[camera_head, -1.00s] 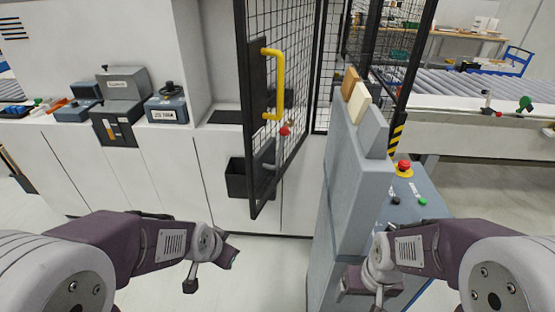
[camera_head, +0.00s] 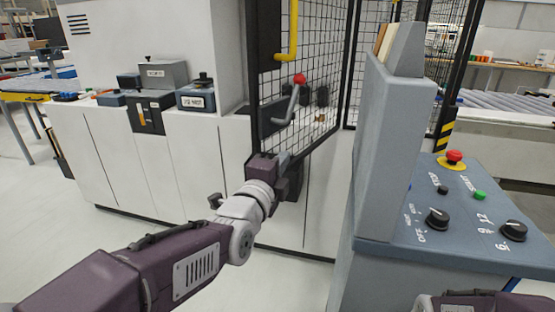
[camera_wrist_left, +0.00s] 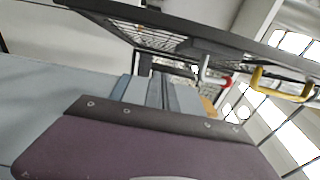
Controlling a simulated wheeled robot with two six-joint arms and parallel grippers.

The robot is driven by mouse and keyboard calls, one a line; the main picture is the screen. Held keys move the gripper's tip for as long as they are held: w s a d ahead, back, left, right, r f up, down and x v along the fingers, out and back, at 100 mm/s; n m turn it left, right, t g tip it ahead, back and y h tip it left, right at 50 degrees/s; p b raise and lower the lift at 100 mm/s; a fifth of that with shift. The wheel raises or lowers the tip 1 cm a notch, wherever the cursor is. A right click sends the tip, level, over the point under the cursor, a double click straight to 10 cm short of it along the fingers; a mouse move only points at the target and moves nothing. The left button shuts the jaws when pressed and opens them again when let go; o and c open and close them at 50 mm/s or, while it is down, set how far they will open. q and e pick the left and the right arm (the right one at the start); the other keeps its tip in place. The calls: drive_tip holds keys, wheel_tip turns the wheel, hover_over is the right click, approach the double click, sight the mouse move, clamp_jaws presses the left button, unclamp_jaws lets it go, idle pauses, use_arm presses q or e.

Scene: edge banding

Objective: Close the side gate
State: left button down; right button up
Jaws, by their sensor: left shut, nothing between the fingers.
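The side gate is a black-framed wire mesh panel (camera_head: 325,60), standing swung out at an angle beside the white machine. A yellow handle (camera_head: 293,30) is on its near edge, with a grey lever (camera_head: 285,105) ending in a red knob below. My left gripper (camera_head: 277,163) is shut and empty at the gate's lower near corner; whether it touches the frame I cannot tell. In the left wrist view the gate's dark frame (camera_wrist_left: 190,30) crosses the top, with the yellow handle (camera_wrist_left: 283,84) and the lever (camera_wrist_left: 206,72) near. My right gripper is out of view.
A grey control console (camera_head: 390,265) with an upright panel (camera_head: 390,150), knobs and a red emergency button (camera_head: 454,157) stands right of the gate. The white machine cabinet (camera_head: 130,165) is at left. Open floor (camera_head: 100,245) lies in front of it.

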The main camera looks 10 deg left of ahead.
sight(276, 144)
use_arm(q)
drive_tip(key=w+a, duration=0.1)
drive_tip(key=w, duration=0.1)
drive_tip(key=w+a, duration=0.1)
drive_tip(key=w, duration=0.2)
drive_tip(key=w+a, duration=0.1)
drive_tip(key=w, duration=0.2)
drive_tip(key=shift+p, duration=0.3)
drive_tip(key=shift+w+a, duration=0.1)
